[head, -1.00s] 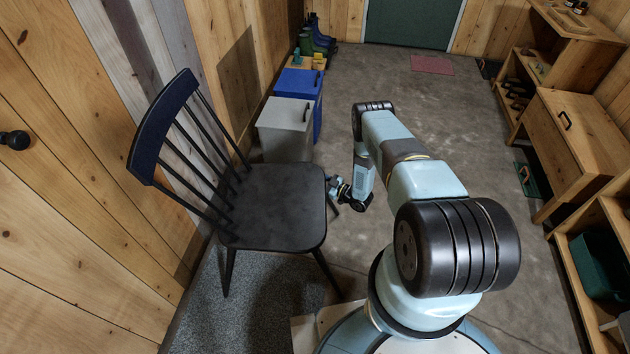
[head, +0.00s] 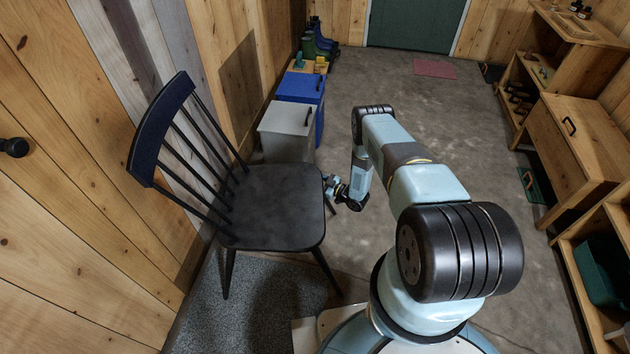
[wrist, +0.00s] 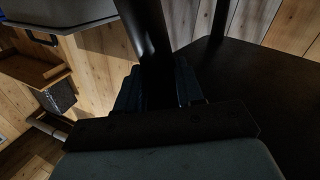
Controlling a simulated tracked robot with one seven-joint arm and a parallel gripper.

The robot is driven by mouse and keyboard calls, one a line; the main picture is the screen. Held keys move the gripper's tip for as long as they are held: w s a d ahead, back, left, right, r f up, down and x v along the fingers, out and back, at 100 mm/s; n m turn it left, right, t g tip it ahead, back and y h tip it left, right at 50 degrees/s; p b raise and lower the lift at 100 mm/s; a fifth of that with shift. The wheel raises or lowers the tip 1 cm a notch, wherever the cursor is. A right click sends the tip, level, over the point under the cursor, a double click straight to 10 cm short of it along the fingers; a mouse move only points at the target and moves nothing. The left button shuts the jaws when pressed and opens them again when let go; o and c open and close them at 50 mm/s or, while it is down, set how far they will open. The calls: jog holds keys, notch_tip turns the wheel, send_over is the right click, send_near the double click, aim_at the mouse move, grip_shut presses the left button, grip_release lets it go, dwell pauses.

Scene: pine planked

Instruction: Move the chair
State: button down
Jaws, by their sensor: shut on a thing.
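The black wooden chair (head: 272,205) stands upright at left centre in the head view, its spindle back toward the planked wall. My gripper (head: 334,190) is at the right side of its seat, at the far front corner. In the wrist view my gripper (wrist: 152,95) is shut around a dark round post of the chair (wrist: 146,40), which looks like a leg just under the seat. The dark seat (wrist: 265,95) fills the right side there. The fingertips are partly hidden in shadow.
A grey box (head: 286,131) and a blue box (head: 301,88) stand along the left wall beyond the chair, with boots (head: 318,45) behind. A grey mat (head: 255,310) lies under the chair. Wooden shelves and a cabinet (head: 575,140) line the right. The middle floor is clear.

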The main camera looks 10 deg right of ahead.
jog(key=c, duration=0.6)
grip_release()
jog(key=shift+d, duration=0.25)
jog(key=v, duration=1.4)
jog(key=shift+a, duration=0.15)
